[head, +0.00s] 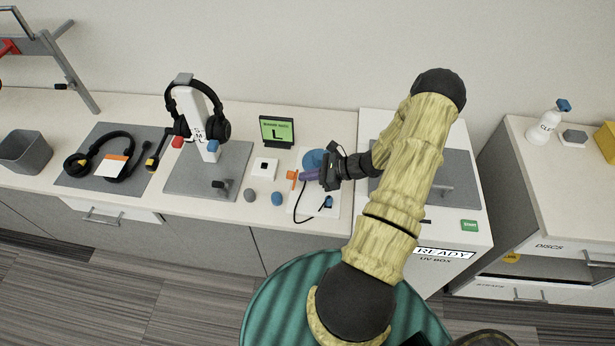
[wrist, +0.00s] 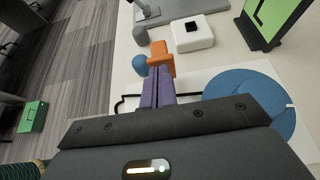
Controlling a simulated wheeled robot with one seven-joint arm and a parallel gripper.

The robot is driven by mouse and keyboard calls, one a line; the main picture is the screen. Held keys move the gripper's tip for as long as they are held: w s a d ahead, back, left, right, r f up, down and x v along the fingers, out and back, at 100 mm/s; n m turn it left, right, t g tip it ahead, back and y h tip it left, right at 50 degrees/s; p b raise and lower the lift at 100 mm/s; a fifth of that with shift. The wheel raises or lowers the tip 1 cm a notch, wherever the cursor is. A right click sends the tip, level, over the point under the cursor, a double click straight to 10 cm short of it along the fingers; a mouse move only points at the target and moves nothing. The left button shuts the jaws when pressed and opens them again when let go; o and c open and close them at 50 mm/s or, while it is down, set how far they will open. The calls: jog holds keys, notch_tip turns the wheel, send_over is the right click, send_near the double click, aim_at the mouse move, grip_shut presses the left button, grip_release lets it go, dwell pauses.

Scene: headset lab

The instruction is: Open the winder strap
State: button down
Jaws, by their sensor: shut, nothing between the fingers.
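The winder looks like the round blue disc (head: 314,158) on a white board (head: 303,213); in the wrist view the disc (wrist: 262,97) lies right of my fingers. An orange piece (head: 292,174), perhaps the strap, is just beyond my fingertips and also shows in the wrist view (wrist: 160,58). My gripper (head: 301,176) has purple fingers, pressed together with nothing between them. In the wrist view its fingertips (wrist: 159,72) are close to the orange piece, and I cannot tell if they touch it. A black cable (head: 297,216) loops at the board's front, near a blue plug (head: 328,202).
A grey knob (head: 250,195) and a blue knob (head: 277,198) stand left of the board. A white block (head: 264,168) and a green-screened display (head: 277,131) are behind them. A headset stand (head: 192,105) is farther left. The UV box (head: 470,250) is at right.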

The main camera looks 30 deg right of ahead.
jog(key=shift+r, duration=0.15)
jog(key=shift+r+p, duration=0.6)
jog(key=shift+r, duration=0.1)
jog(key=shift+d, duration=0.1)
jog(key=s+d, duration=0.1)
jog(key=s+d+f, duration=0.1)
jog(key=d, duration=0.1)
jog(key=shift+s+d+b, duration=0.2)
jog(key=shift+s+b, duration=0.05)
jog(key=shift+b, duration=0.1)
jog(key=r+b+v, duration=0.1)
jog(key=b+v, duration=0.1)
jog(key=v, duration=0.7)
jog(key=shift+a+r, duration=0.15)
jog(key=shift+r, duration=0.35)
jog(key=shift+w+a, duration=0.1)
jog(key=shift+w, duration=0.15)
